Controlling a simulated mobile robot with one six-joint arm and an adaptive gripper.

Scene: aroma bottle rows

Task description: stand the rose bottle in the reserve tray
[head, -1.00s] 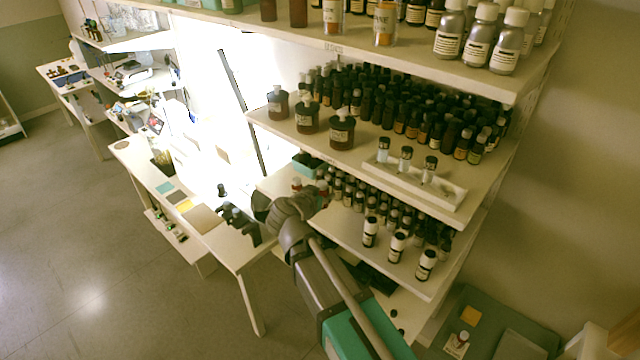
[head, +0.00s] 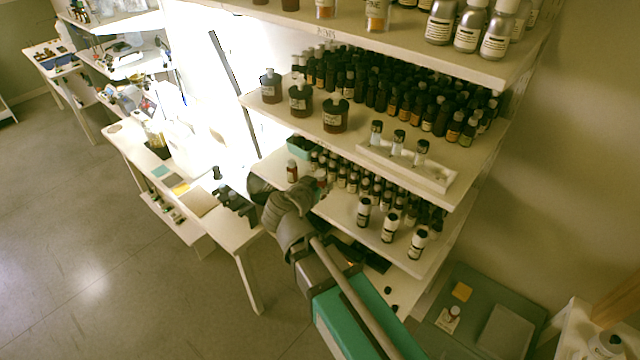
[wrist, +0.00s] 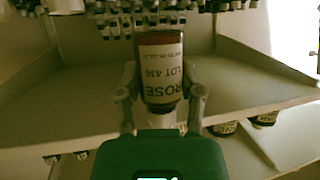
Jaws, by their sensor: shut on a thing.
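My gripper (wrist: 162,94) is shut on the rose bottle (wrist: 160,65), a dark reddish bottle with a white label reading ROSE, upside down in the wrist view. In the head view my gripper (head: 312,190) is at the front left of the lower shelf, and the bottle is mostly hidden by it. A white tray (head: 438,181) with three small vials stands on the middle shelf. A teal tray (head: 298,149) is at the back left of the lower shelf. I cannot tell which is the reserve tray.
The middle shelf (head: 300,125) overhangs this space.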

